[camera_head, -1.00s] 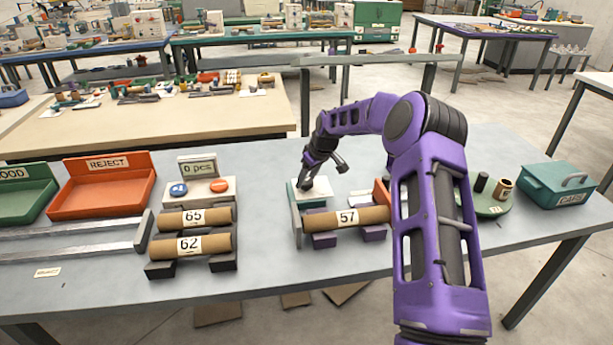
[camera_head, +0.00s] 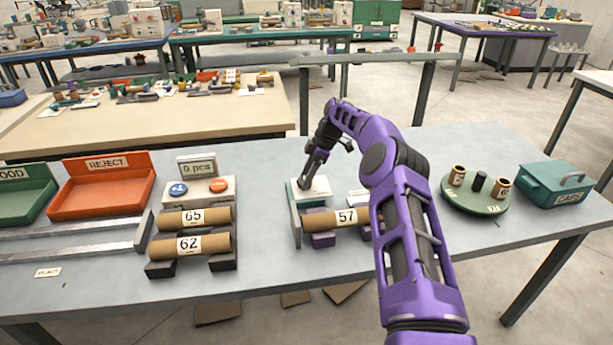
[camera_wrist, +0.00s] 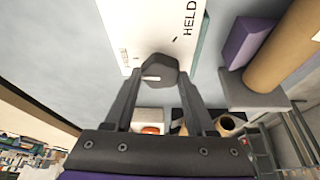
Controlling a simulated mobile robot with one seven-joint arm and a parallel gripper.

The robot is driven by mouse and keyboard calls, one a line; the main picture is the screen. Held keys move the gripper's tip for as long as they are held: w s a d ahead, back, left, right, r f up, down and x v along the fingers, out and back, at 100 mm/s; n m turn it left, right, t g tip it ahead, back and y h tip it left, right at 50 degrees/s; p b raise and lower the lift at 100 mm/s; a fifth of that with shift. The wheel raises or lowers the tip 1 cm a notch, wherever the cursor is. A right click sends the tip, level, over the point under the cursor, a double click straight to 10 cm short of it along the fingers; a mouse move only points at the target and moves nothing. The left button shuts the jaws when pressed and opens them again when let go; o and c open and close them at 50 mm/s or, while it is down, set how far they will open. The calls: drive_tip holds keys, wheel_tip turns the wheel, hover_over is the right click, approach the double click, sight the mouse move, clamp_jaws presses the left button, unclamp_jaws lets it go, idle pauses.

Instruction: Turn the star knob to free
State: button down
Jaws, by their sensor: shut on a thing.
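The star knob (camera_wrist: 160,70) is dark and sits on a white plate (camera_wrist: 135,28) on the teal-sided box. The plate carries the word HELD and a second, smaller word at the left that I cannot read surely. A short pale mark on the knob points left in the wrist view. My gripper (camera_wrist: 158,82) has its fingers closed on the knob from both sides. In the head view my gripper (camera_head: 304,184) reaches down to the plate (camera_head: 318,187) and mostly hides the knob.
A cardboard tube marked 57 (camera_head: 330,220) lies on purple supports just in front of the box. Tubes 65 (camera_head: 215,217) and 62 (camera_head: 215,244) lie on a rack at left. A round green stand (camera_head: 476,205) and teal caps box (camera_head: 555,187) are at right.

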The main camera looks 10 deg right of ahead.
drive_tip(key=shift+n, duration=0.7)
drive_tip(key=shift+c, duration=1.1)
unclamp_jaws()
